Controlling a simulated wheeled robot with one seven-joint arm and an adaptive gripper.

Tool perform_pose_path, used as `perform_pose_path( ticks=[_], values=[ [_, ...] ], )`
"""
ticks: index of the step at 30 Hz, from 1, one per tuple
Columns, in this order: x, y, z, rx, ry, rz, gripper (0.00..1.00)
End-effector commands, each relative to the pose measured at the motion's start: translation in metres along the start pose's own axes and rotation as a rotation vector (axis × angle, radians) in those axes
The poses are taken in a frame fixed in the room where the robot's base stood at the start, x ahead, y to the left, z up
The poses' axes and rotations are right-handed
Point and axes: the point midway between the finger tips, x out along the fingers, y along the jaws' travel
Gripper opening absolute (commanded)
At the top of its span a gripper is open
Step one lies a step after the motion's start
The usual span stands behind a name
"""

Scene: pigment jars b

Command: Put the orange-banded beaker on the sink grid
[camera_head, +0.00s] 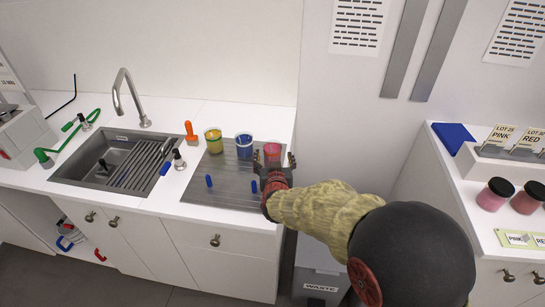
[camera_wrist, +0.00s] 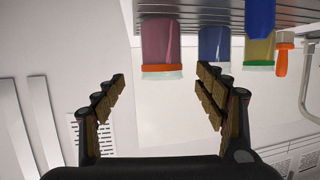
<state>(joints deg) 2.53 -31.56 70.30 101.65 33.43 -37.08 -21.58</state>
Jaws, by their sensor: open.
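The orange-banded beaker (camera_head: 272,150) holds pink-red contents and stands at the right of the grey mat on the counter. In the upside-down wrist view the beaker (camera_wrist: 160,42) shows its orange band near the rim. My gripper (camera_head: 273,164) is right at this beaker, on its near side. In the wrist view my gripper (camera_wrist: 160,78) is open, and its fingers point toward the beaker with nothing held; whether they reach around it I cannot tell. The sink grid (camera_head: 141,167) is a set of dark bars over the right part of the sink at the left, with no beaker on it.
A blue beaker (camera_head: 244,146) and a yellow beaker with a green band (camera_head: 213,140) stand left of it on the grey mat (camera_head: 225,178). Two blue upright pegs are at the mat's front. An orange-handled brush (camera_head: 190,132) and tall faucet (camera_head: 127,98) stand near the sink.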

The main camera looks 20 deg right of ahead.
Motion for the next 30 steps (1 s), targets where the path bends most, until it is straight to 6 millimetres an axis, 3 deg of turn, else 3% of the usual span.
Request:
perform_pose_path(
  ticks=[15,25,30],
  values=[
    [0.063,-0.003,0.008,0.0,-0.001,-0.002,0.71],
    [0.069,-0.003,0.005,0.0,-0.002,-0.002,0.71],
    [0.068,-0.003,0.005,0.0,-0.002,-0.003,0.62]
  ],
)
